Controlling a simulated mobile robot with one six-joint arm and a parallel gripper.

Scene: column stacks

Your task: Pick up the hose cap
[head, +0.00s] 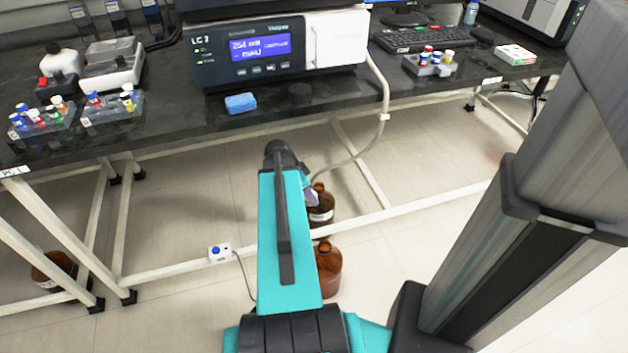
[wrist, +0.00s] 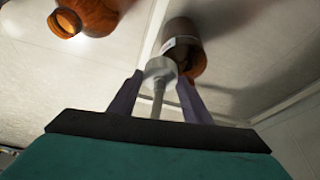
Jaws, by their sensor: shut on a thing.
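The hose cap (wrist: 160,66) is a pale round cap with a thin tube, seen between my gripper's two purple fingers in the wrist view. My gripper (wrist: 159,79) is shut on it. A brown labelled bottle (wrist: 184,48) lies right behind the cap; whether the cap still touches its neck I cannot tell. In the head view my gripper (head: 310,196) is mostly hidden by my arm, beside the labelled brown bottle (head: 321,207) under the bench. The cap is hidden there. The pale hose (head: 372,150) hangs from the instrument towards my gripper.
A second brown bottle (head: 328,270) stands nearer, its open mouth visible in the wrist view (wrist: 65,22). A white bench rail (head: 400,210) runs close by. The black bench (head: 160,130) overhangs, holding the LC instrument (head: 260,50). A small white box (head: 220,252) with a cable is on the rail.

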